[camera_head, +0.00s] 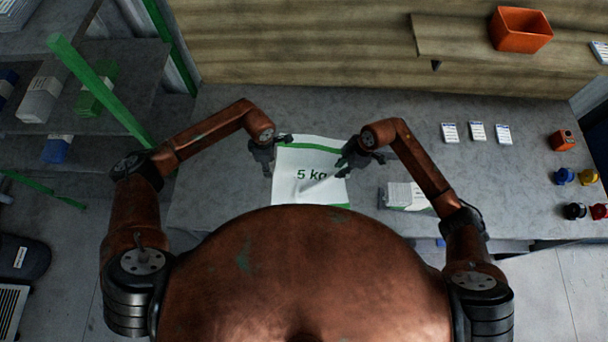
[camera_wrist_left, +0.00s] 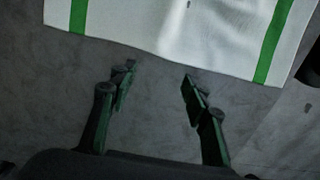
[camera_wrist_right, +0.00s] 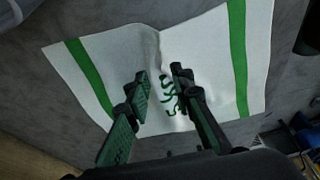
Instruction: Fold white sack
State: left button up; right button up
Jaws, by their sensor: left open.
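The white sack (camera_head: 312,172) lies on the grey table, with green bands at its ends and "5 kg" printed on it. A raised crease runs across it from its right edge. My left gripper (camera_head: 270,148) is open beside the sack's left edge; its empty fingers (camera_wrist_left: 157,82) are over bare table in the left wrist view. My right gripper (camera_head: 357,158) is at the sack's right edge. In the right wrist view its fingers (camera_wrist_right: 161,74) are nearer together, on either side of a ridge in the sack (camera_wrist_right: 110,55). Whether they pinch it cannot be told.
A grey-white box (camera_head: 404,196) stands right of the sack, near my right forearm. Several white labelled cards (camera_head: 477,131) lie farther right. An orange block (camera_head: 562,140) and several coloured knobs (camera_head: 588,177) are at the far right. The table left of the sack is clear.

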jog(key=shift+o, duration=0.4)
jog(key=o, duration=0.5)
jog(key=shift+o, duration=0.4)
jog(key=o, duration=0.7)
pick_arm(q)
jog(key=shift+r, duration=0.1)
pick_arm(e)
jog(key=shift+r, duration=0.1)
pick_arm(q)
notch_tip(320, 180, up, 7)
jog(key=p, duration=0.7)
pick_arm(e)
jog(key=shift+h, duration=0.8)
jog(key=r, duration=0.3)
jog(key=d+r, duration=0.1)
jog(key=r, duration=0.1)
jog(key=shift+r, duration=0.35)
